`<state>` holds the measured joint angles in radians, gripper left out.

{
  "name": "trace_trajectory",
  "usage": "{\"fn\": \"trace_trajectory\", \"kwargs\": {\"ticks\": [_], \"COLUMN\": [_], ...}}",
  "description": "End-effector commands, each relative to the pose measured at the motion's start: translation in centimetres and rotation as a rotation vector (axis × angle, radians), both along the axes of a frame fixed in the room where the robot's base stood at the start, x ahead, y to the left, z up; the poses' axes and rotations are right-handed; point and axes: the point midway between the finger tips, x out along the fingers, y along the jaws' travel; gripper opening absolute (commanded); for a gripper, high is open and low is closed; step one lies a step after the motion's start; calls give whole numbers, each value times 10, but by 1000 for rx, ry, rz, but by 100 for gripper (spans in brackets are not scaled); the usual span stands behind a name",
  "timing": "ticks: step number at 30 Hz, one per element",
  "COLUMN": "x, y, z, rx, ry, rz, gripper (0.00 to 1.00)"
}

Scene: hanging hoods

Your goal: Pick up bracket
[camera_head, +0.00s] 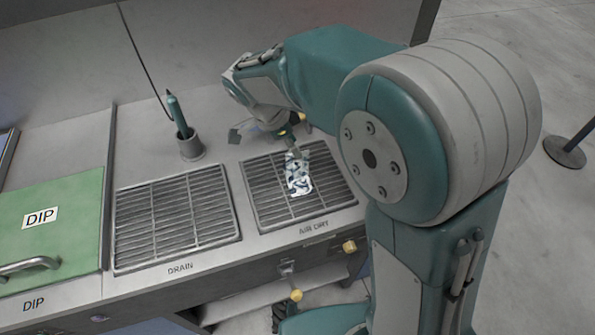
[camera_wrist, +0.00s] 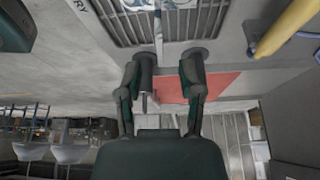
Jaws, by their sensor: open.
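The bracket (camera_head: 299,178) is a shiny piece with a white and dark mottled surface. It lies on the right-hand grate in the head view. In the wrist view, a pale bluish part that looks like the bracket (camera_wrist: 152,4) shows at the top edge, mostly cut off. My gripper (camera_head: 268,140) is over the back of that grate, close behind the bracket. Its fingers are spread with a gap between them in the wrist view (camera_wrist: 170,57), and nothing is visibly clamped. I cannot tell whether a finger touches the bracket.
The right grate (camera_head: 265,205) is labelled as a drying spot; the drain grate (camera_head: 175,225) is beside it. A green DIP lid (camera_head: 55,225) is at the left. A teal pen-like tool (camera_head: 179,115) stands in a grey holder (camera_head: 191,147). Yellow knobs (camera_head: 349,246) line the front.

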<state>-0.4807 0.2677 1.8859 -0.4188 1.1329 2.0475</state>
Motion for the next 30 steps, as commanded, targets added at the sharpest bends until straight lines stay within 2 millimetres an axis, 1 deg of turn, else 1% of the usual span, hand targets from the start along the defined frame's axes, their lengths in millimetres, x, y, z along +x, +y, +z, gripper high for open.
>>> {"fn": "trace_trajectory", "kwargs": {"ticks": [5,9,12,15,21,22,23,24,25,30], "x": [1,3,4,4,4,5,5,5,5,5], "y": [-3,-10,-15,-17,-18,-18,-18,-18,-18,-17], "z": [-15,-37,-49,-54,-54,-54,-54,-54,-54,-55], "rx": [-3,-4,-2,-1,0,0,0,0,0,-1], "ry": [3,4,2,0,-1,-1,-1,-1,0,0], "rz": [1,0,0,1,1,1,1,1,2,2], "gripper": [49,49,49,49,49,44,31,13,0,0]}}
